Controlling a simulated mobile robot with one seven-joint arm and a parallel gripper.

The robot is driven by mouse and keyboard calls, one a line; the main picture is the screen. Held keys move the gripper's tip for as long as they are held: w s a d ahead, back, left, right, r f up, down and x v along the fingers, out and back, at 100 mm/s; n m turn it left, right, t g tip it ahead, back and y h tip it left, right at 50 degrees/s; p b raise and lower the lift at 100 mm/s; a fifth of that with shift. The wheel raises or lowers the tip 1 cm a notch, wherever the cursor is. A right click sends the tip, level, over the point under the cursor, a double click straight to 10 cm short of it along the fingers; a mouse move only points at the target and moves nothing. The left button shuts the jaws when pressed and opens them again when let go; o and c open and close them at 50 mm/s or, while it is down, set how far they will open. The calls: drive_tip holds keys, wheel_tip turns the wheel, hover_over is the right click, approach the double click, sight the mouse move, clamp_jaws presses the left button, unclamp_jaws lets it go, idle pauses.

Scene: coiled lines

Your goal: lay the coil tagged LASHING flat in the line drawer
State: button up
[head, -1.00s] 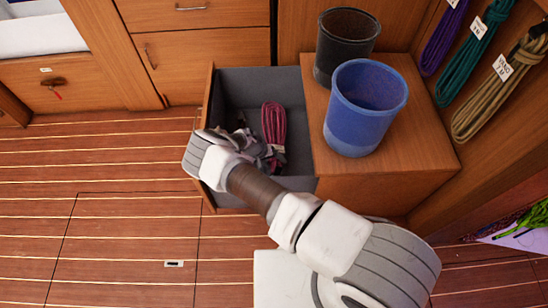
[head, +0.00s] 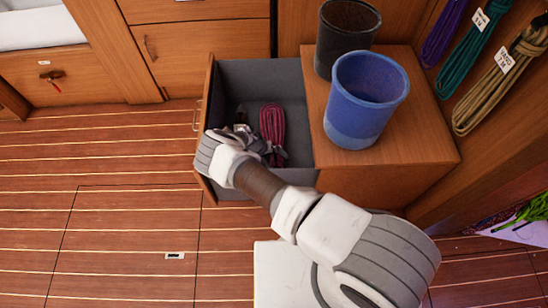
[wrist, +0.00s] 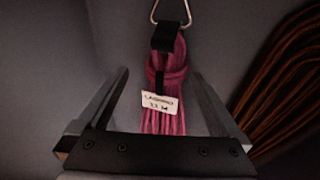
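The LASHING coil is a crimson-pink hank (head: 272,122) lying on the grey floor of the open line drawer (head: 260,74). The wrist view shows the same coil (wrist: 165,117) with a white tag reading LASHING, a black strap and a metal ring at its top. My gripper (head: 262,152) is low in the drawer, just left of and nearer than the coil in the head view. In the wrist view my gripper (wrist: 160,85) has its two fingers wide apart, with the coil showing between them and no finger visibly pressing it. My wrist hides part of the drawer's near left corner.
A blue bucket (head: 362,100) and a black bucket (head: 345,45) stand on the wooden cabinet right of the drawer. Purple, teal (head: 474,45) and tan (head: 496,82) coils hang on the right wall. Brown-orange strands (wrist: 285,85) show at the wrist view's right. The plank floor at left is clear.

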drive_tip(key=shift+s, duration=0.1)
drive_tip(key=p+v, duration=0.6)
drive_tip(key=v, duration=1.1)
drive_tip(key=shift+a, duration=0.2)
drive_tip(key=shift+r, duration=0.2)
drive_tip(key=d+r+m+y, duration=0.1)
drive_tip(key=d+r+y, duration=0.2)
drive_tip(key=r, duration=1.5)
drive_tip(key=d+r+m+y, duration=0.1)
drive_tip(key=d+r+y, duration=0.15)
drive_tip(key=r, duration=1.45)
drive_tip(key=s+d+r+t, duration=0.1)
drive_tip(key=s+d+r, duration=0.35)
drive_tip(key=r, duration=0.35)
drive_tip(key=s+d+r, duration=0.4)
drive_tip(key=s+r, duration=0.1)
drive_tip(key=r, duration=0.3)
drive_tip(key=s+d+r+n+t, duration=0.1)
drive_tip(key=s+d+r+t, duration=0.15)
drive_tip(key=s, duration=0.45)
drive_tip(key=s+d+r+n+t, duration=0.1)
drive_tip(key=s+d+r, duration=0.15)
drive_tip(key=s, duration=0.45)
wheel_tip(320, 180, up, 23)
drive_tip(key=p, duration=2.2)
drive_tip(key=shift+d+f+g+h+p, duration=0.2)
drive_tip(key=shift+g+h+p, duration=0.1)
drive_tip(key=shift+g+h, duration=0.05)
